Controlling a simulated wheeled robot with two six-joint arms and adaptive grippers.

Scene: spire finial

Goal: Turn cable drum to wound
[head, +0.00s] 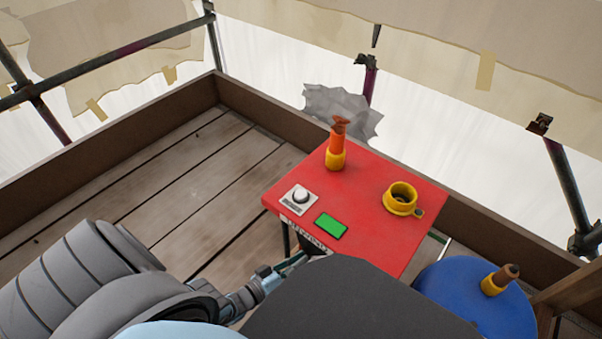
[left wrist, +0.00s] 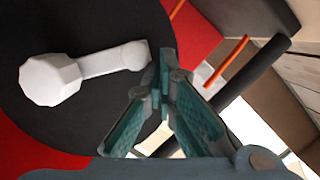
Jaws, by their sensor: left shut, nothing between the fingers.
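In the left wrist view, a large dark disc (left wrist: 90,110), which looks like the drum, sits against a red surface. On it is a white crank-like handle (left wrist: 100,65) with a faceted knob at its left end. My left gripper (left wrist: 166,65) is shut and empty, its fingertips just right of the handle's narrow end; I cannot tell if they touch. In the head view, my left gripper (head: 296,261) is low beside the front edge of the red console (head: 370,190), partly hidden by a dark rounded shape. The handle is not visible there. My right gripper is not in view.
The console top holds an orange-and-yellow post (head: 337,145), a yellow ring cup (head: 400,199), a white knob (head: 300,196) and a green panel (head: 331,226). A blue round thing (head: 470,290) with a yellow-brown peg stands at right. Wooden planks (head: 170,190) at left are clear, bounded by boards.

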